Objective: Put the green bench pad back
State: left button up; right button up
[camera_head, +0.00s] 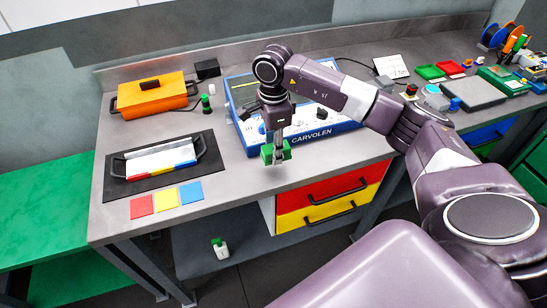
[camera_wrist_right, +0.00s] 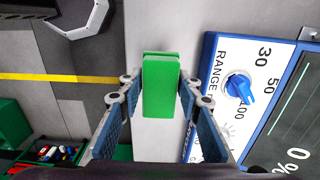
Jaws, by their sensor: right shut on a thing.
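My right gripper (camera_head: 275,152) is shut on a green block-like piece, which I take for the green bench pad (camera_wrist_right: 161,88). In the right wrist view the pad sits between the two fingers (camera_wrist_right: 160,100). In the head view the gripper points down over the front edge of the grey bench (camera_head: 232,178), in front of the blue-framed CARVOLEN instrument (camera_head: 318,138). Red (camera_head: 141,206), yellow (camera_head: 166,198) and blue (camera_head: 191,192) pads lie flat in a row at the bench's front left. My left gripper is not in view.
An orange case (camera_head: 152,95) and a small green-capped bottle (camera_head: 205,102) stand farther back. Bench top right of the blue pad is clear. A white bottle (camera_head: 220,247) stands on the lower shelf.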

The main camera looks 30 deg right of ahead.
aim_at(273, 170)
notch_tip(273, 170, down, 5)
jog(key=shift+r+p, duration=0.1)
jog(key=shift+p, duration=0.6)
jog(key=shift+f, duration=0.25)
jog(key=shift+w, duration=0.1)
jog(key=shift+f+b, duration=0.2)
jog(key=shift+b, duration=0.1)
jog(key=o, duration=1.1)
jog(key=shift+r, duration=0.15)
